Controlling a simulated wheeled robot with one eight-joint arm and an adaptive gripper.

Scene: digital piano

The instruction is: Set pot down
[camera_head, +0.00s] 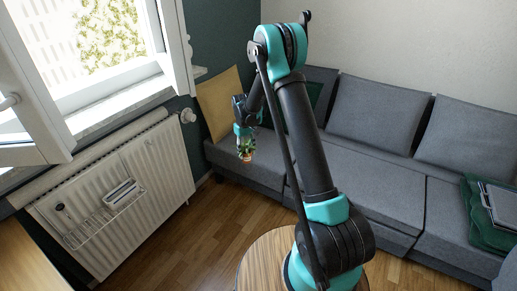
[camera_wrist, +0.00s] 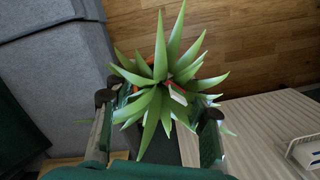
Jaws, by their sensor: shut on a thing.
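The pot holds a spiky green plant (camera_wrist: 165,80), whose long leaves hide most of the pot in the wrist view. In the head view the small pot (camera_head: 247,159) hangs under my gripper (camera_head: 245,146), in the air between the radiator and the sofa. In the wrist view my gripper (camera_wrist: 158,108) has one finger on each side of the plant and is shut on the pot. Wooden floor shows beyond the plant. Where the fingers touch the pot is hidden by leaves.
A grey sofa (camera_head: 362,160) with back cushions runs along the wall, with a yellow cushion (camera_head: 221,100) at its left end. A white radiator (camera_head: 150,180) stands under the open window (camera_head: 100,45). Wooden floor (camera_head: 200,222) between them is clear. A round wooden top (camera_head: 256,258) is at the front.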

